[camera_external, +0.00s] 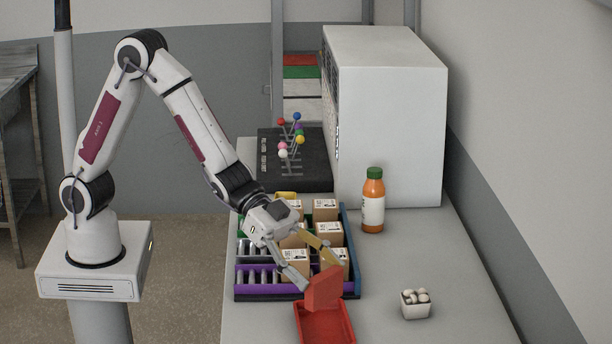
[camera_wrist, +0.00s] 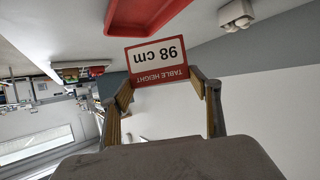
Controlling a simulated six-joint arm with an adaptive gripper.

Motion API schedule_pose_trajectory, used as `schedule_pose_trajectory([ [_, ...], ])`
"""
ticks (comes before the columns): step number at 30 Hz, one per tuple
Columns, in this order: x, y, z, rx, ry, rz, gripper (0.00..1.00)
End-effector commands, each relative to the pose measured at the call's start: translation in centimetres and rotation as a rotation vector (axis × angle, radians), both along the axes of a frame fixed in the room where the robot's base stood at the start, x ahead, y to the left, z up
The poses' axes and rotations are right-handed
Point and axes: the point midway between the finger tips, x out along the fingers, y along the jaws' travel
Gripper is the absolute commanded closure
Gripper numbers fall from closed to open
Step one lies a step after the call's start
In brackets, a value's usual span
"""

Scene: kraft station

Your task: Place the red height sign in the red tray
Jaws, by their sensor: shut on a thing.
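The red height sign (camera_external: 323,290) is held in my gripper (camera_external: 318,272), just above the red tray (camera_external: 326,325) at the front of the table. In the wrist view the sign (camera_wrist: 158,60) shows its white panel reading "TABLE HEIGHT 98 cm", upside down in the picture, between the two fingers of my gripper (camera_wrist: 163,92). The red tray (camera_wrist: 145,14) shows at the top of the wrist view, beyond the sign. The tray's visible floor looks empty. I cannot tell whether the sign's lower edge touches the tray.
A divided organizer (camera_external: 268,293) with boxes and metal cylinders stands directly behind the tray. A small white container (camera_external: 415,305) with white round things stands to the right. An orange bottle (camera_external: 373,200) and a large white cabinet (camera_external: 395,120) stand further back. The table's right front is clear.

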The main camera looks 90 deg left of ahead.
Motion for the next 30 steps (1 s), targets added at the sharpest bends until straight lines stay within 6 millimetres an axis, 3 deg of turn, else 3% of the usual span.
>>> schedule_pose_trajectory([
  [7,0.0,0.0,-2.8,0.000,0.001,0.000,0.59],
  [23,0.0,0.0,-3.4,-0.001,0.001,0.000,0.59],
  [30,0.0,0.0,-5.4,0.001,0.002,0.000,0.59],
])
